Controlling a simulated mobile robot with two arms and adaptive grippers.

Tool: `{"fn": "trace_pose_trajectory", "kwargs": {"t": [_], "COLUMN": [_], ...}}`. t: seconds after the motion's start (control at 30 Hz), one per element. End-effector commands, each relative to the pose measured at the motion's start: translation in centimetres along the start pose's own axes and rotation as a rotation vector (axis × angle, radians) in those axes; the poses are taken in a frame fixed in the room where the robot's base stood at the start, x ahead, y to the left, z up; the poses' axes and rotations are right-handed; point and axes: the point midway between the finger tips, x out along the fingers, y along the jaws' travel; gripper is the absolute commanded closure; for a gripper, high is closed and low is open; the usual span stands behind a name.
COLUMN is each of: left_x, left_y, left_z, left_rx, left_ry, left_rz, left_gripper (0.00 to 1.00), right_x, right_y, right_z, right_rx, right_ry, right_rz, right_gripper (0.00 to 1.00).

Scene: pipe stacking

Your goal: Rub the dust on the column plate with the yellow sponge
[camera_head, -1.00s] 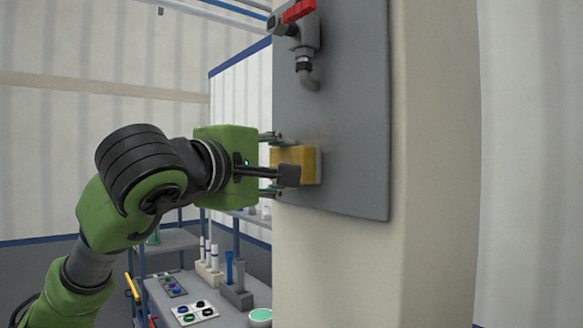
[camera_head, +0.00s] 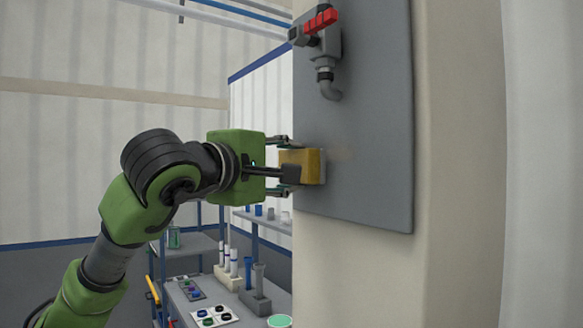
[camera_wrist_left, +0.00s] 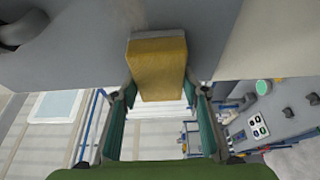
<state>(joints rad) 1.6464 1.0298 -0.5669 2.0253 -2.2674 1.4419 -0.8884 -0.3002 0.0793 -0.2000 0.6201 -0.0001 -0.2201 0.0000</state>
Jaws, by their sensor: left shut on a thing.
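The yellow sponge (camera_head: 300,166) has a grey face turned to the grey column plate (camera_head: 375,110). My left gripper (camera_head: 290,172) is shut on the sponge and holds it against or very close to the plate's lower left part. Exact contact is hard to tell. My right gripper is not in view.
A tap with a red handle (camera_head: 320,20) and a grey spout is fixed on the plate above the sponge. The beige column (camera_head: 455,200) carries the plate. A workbench with tubes and coloured rings (camera_head: 215,315) stands lower left behind the arm.

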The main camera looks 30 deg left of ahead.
Motion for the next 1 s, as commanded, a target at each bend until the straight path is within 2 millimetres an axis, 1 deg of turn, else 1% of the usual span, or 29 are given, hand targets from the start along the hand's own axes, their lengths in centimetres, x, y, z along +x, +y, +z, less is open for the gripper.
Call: {"fn": "trace_pose_trajectory", "kwargs": {"t": [0.03,0.13,0.27,0.6,0.87,1.0], "left_x": [0.0,0.1,0.0,-1.2,-1.6,-2.0], "left_y": [0.9,1.3,1.2,1.2,1.1,1.2], "left_z": [0.1,0.1,0.4,2.9,3.7,4.6], "left_rx": [0.000,0.000,0.001,0.003,0.001,0.003], "left_ry": [-0.002,-0.002,-0.003,-0.005,-0.004,-0.006], "left_rz": [0.001,0.001,0.001,0.002,0.001,0.002], "left_gripper": [0.76,0.76,0.76,0.76,0.76,0.76], "right_x": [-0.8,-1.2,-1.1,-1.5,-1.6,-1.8], "right_y": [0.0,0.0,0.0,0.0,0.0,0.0], "right_z": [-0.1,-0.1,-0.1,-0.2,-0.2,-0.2], "right_rx": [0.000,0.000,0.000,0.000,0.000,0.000], "right_ry": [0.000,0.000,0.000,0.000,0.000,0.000], "right_rz": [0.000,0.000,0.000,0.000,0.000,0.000], "right_gripper": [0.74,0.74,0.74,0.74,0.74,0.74]}}
